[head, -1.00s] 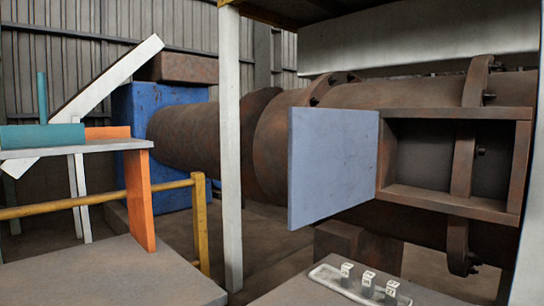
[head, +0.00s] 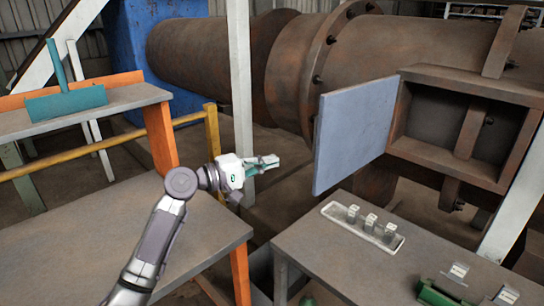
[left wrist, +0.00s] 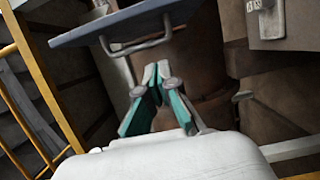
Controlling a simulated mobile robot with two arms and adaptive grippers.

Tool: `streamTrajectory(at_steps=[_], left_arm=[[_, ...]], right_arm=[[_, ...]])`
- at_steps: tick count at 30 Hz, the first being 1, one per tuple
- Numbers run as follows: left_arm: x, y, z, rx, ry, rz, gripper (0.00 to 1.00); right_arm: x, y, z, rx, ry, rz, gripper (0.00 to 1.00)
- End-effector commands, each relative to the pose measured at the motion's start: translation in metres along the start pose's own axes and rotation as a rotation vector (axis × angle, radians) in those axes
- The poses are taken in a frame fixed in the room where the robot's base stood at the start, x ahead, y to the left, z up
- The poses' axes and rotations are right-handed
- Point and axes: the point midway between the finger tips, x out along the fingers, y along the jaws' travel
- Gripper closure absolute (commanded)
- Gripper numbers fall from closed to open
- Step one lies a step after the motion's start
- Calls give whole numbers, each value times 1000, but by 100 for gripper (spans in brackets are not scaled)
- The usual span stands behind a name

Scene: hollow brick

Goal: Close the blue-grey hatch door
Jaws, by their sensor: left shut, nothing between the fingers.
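The blue-grey hatch door (head: 352,135) stands wide open, swung out to the left of its rusty rectangular frame (head: 445,165). The frame's opening shows on the right in the head view. My left gripper (head: 276,161) is shut and empty, left of the door and apart from it in the picture. In the left wrist view the door (left wrist: 110,24) shows edge-on at the top, with a bar handle (left wrist: 128,50) on its face. The shut fingertips (left wrist: 156,70) are below the handle, not on it. My right gripper is not in view.
A pale post (head: 240,90) stands behind my left gripper. A yellow rail (head: 90,147) and a grey table (head: 190,230) are at left. A bench (head: 330,250) with a switch tray (head: 340,217) sits below the door.

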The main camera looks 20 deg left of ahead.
Motion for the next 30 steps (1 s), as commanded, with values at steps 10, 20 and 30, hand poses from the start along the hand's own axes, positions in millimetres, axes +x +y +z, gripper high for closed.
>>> streamTrajectory(at_steps=[10,20,30], left_arm=[[75,5,1,-2,-1,1,100],[86,1,36,2,0,-2,100],[86,-1,39,3,1,-3,100]], right_arm=[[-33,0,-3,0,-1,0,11],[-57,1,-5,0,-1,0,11],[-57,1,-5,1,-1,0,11]])
